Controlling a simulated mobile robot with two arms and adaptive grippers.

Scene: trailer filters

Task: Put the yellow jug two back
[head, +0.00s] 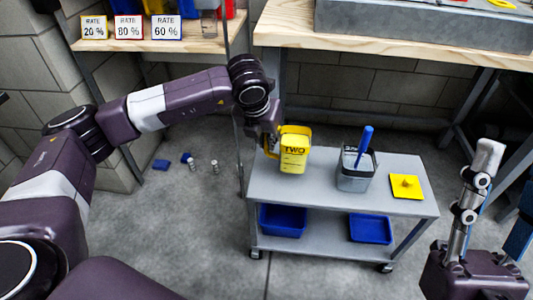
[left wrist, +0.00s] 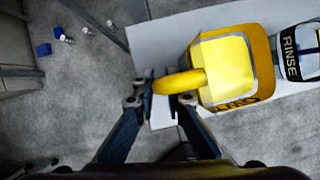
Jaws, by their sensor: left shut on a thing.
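The yellow jug marked TWO (head: 294,152) is upright at the left end of the grey cart's top (head: 330,196). Its handle points left. My left gripper (head: 268,148) is at the handle. In the left wrist view the left gripper (left wrist: 166,91) is shut on the handle of the yellow jug (left wrist: 225,70). I cannot tell whether the jug's base touches the cart top.
A grey RINSE container (head: 355,172) with a blue-handled tool (head: 364,140) stands right of the jug. A yellow square piece (head: 406,187) lies farther right. Blue bins (head: 283,220) sit on the lower shelf. A wooden workbench (head: 400,35) stands behind the cart.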

